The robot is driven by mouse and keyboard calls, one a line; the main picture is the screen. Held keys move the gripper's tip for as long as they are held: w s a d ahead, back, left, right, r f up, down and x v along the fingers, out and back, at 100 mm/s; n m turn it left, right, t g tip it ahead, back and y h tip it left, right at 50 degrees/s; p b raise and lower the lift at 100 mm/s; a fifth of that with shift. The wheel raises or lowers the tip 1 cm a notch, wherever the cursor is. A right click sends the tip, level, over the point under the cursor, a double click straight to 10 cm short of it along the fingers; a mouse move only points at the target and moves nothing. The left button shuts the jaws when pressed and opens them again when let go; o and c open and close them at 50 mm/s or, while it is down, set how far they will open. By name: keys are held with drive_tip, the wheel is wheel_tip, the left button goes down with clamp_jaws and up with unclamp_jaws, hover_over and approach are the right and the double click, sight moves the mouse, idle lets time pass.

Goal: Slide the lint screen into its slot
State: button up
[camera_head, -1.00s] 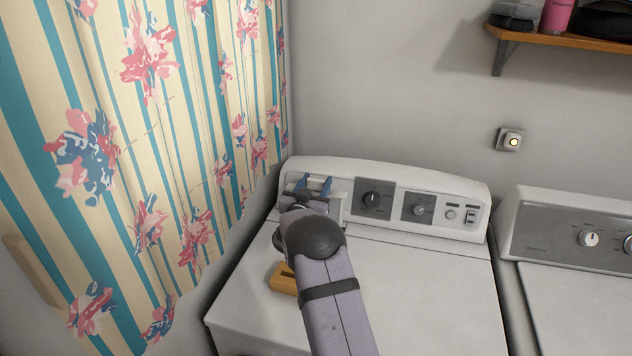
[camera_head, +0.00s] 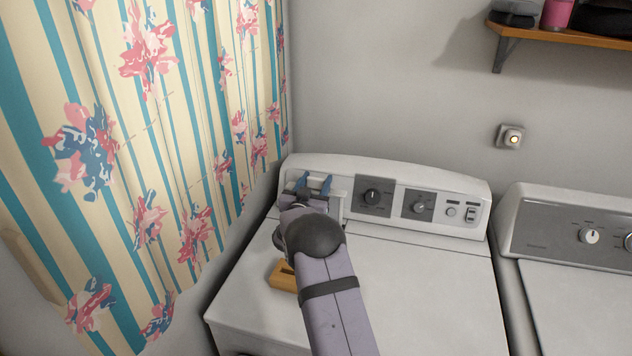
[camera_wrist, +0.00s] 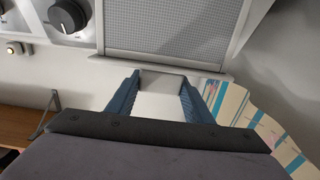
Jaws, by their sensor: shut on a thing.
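The lint screen (camera_wrist: 175,28) shows in the wrist view as a grey mesh panel in a pale frame, at the top of the picture. My gripper (camera_wrist: 160,82) is shut on the lint screen, with a blue finger on each side of its pale tab. In the head view my gripper (camera_head: 313,185) is at the left end of the white dryer's back panel (camera_head: 450,190), beside the dials. My arm hides most of the screen there. The slot's opening is not clearly visible, and I cannot tell how deep the screen sits.
A tan wooden block (camera_head: 283,277) lies on the dryer top (camera_head: 420,285), left of my arm. The striped floral curtain (camera_head: 150,150) hangs close on the left. A second machine (camera_head: 570,235) stands at right, below a wall shelf (camera_head: 560,35). The dryer top right of my arm is clear.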

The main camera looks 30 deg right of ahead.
drive_tip(key=shift+s+f+b, duration=0.1)
drive_tip(key=shift+f+b, duration=2.5)
drive_tip(key=shift+f, duration=0.65)
idle(0.5)
drive_tip(key=shift+r, duration=0.15)
drive_tip(key=shift+r+p, duration=1.85)
drive_tip(key=shift+r, duration=1.25)
drive_tip(key=shift+f+b, duration=1.15)
drive_tip(key=shift+f, duration=0.3)
